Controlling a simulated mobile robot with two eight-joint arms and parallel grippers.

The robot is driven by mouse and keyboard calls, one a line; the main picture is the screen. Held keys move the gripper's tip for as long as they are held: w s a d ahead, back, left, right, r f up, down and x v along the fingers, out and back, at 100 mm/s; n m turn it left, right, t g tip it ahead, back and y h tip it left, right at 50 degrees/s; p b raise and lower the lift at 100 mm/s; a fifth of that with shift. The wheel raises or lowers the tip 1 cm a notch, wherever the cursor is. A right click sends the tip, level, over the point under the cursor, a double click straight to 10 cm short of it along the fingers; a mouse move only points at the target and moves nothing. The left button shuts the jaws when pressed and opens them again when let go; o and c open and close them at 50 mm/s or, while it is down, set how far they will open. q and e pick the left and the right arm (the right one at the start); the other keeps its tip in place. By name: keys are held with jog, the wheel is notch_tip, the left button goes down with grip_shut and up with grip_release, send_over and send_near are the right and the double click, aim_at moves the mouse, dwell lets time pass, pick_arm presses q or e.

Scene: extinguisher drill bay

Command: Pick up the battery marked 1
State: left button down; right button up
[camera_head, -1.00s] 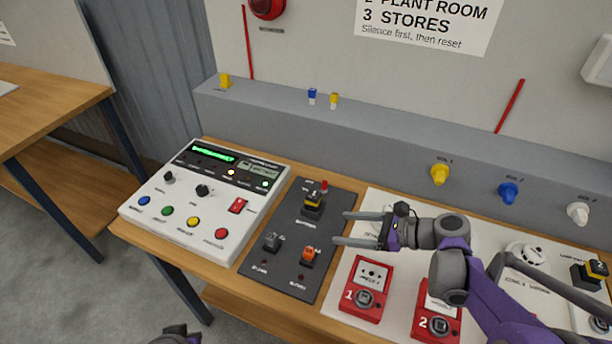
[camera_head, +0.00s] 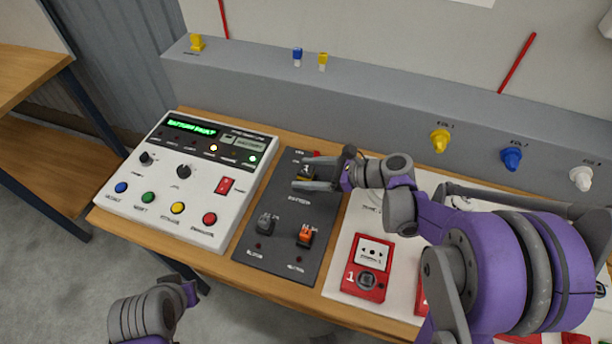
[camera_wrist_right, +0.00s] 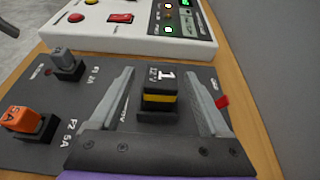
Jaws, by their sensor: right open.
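The battery marked 1 (camera_wrist_right: 160,88) is a black block with a yellow band and a white 1 on top. It stands upright in a holder on the dark panel (camera_head: 280,222). In the head view the battery (camera_head: 307,169) is partly hidden by my right gripper (camera_head: 298,178). In the right wrist view my right gripper (camera_wrist_right: 161,76) is open, with one finger on each side of the battery and visible gaps between. The battery is not gripped.
Grey fuse (camera_head: 266,222) and orange fuse (camera_head: 305,235) stand on the panel's near side. A white control box (camera_head: 188,180) is left of the panel. A red call point (camera_head: 368,268) is to the right. A grey ledge (camera_head: 390,125) runs behind the bench.

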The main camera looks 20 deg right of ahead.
jog(key=x, duration=0.4)
jog(key=shift+d+f, duration=0.1)
jog(key=shift+d, duration=0.05)
grip_shut()
